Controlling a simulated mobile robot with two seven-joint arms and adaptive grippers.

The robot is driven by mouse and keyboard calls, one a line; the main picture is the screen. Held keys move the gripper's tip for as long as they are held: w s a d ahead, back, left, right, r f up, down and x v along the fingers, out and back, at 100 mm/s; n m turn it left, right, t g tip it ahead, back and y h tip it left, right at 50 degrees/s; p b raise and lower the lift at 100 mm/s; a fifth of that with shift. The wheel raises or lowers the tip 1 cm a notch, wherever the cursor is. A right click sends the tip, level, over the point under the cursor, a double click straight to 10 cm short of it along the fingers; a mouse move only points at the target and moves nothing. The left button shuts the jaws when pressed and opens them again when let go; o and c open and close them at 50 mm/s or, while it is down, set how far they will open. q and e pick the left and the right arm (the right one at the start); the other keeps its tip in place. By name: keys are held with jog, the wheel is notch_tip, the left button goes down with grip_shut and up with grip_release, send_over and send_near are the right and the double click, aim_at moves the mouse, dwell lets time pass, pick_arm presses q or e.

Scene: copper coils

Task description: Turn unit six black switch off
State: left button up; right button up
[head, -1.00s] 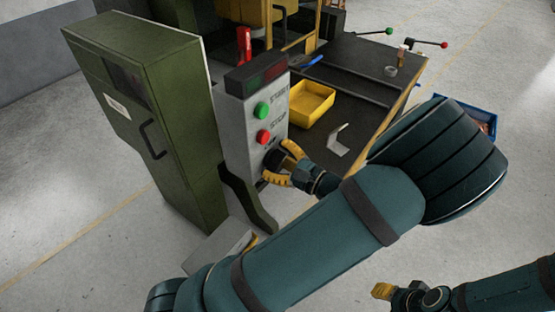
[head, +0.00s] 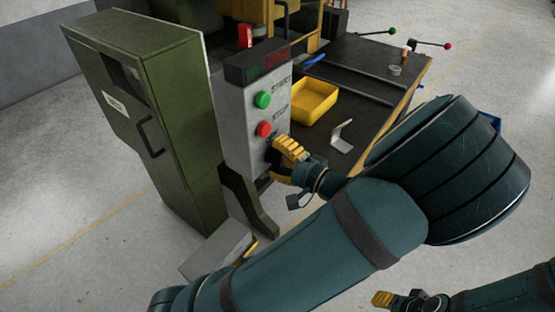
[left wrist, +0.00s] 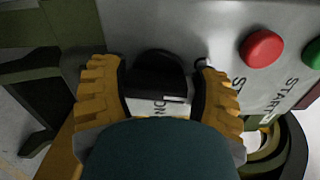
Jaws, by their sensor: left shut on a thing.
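The grey control box (head: 240,140) carries a green START button (head: 262,100) and a red STOP button (head: 264,129). In the left wrist view, the black switch (left wrist: 160,68) is a dark round knob on the grey panel, with partly hidden lettering ending in "ON" beneath it. My left gripper (head: 284,157) is at the panel just below the STOP button and is shut on the black switch. Its yellow fingers stand on either side of the knob in the left wrist view. In the head view the fingers hide the switch. My right gripper (head: 398,300) shows only partly at the bottom right.
A green cabinet (head: 180,130) stands left of the control box. A dark workbench (head: 360,75) with a yellow tray (head: 314,101) and a small metal bracket (head: 342,136) lies to the right. Open grey floor surrounds them.

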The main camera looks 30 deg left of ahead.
pick_arm(q)
jog(key=shift+f+n+b, duration=0.2)
jog(key=shift+n+b, duration=0.2)
jog(key=shift+n, duration=0.5)
jog(key=o, duration=1.2)
jog(key=shift+d+r, duration=0.1)
jog(key=d, duration=0.8)
jog(key=s+d, duration=0.1)
jog(key=d, duration=0.3)
